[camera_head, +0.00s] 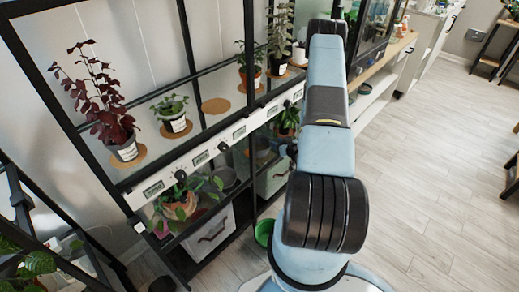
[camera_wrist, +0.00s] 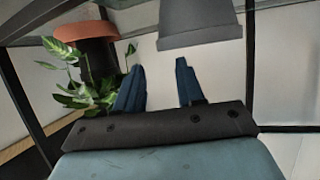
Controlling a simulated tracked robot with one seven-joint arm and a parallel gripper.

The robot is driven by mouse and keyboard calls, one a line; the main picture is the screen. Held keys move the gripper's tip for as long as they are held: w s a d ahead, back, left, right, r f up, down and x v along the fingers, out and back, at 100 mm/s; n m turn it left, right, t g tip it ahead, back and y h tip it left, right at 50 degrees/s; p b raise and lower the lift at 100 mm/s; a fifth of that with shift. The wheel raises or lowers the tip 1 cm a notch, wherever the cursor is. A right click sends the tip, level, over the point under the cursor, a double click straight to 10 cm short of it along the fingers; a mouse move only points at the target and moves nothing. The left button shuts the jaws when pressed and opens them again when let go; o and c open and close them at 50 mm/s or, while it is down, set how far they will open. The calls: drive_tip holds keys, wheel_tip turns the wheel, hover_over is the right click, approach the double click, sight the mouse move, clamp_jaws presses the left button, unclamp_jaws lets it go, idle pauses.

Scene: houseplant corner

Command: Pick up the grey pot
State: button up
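In the wrist view a plain grey pot (camera_wrist: 200,24) shows at the top, cut off by the picture's edge. It widens toward its lower edge in that view. My gripper (camera_wrist: 157,75) is open, with its two blue fingers apart and nothing between them. The pot lies beyond the fingertips, mostly ahead of the right finger, and appears apart from them. In the head view my arm hides the gripper. A greyish vessel (camera_head: 225,178) stands on the lower shelf there; I cannot tell whether it is the same pot.
A leafy plant (camera_wrist: 85,93) with a terracotta-coloured pot (camera_wrist: 84,34) is close beside the left finger. Dark shelf posts frame the space. In the head view, potted plants (camera_head: 123,150) stand on the glass shelf, with a storage box (camera_head: 209,235) below. The floor (camera_head: 440,190) at right is clear.

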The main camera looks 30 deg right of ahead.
sight(267, 138)
drive_tip(key=shift+x, duration=3.55)
drive_tip(key=shift+c, duration=0.2)
clamp_jaws()
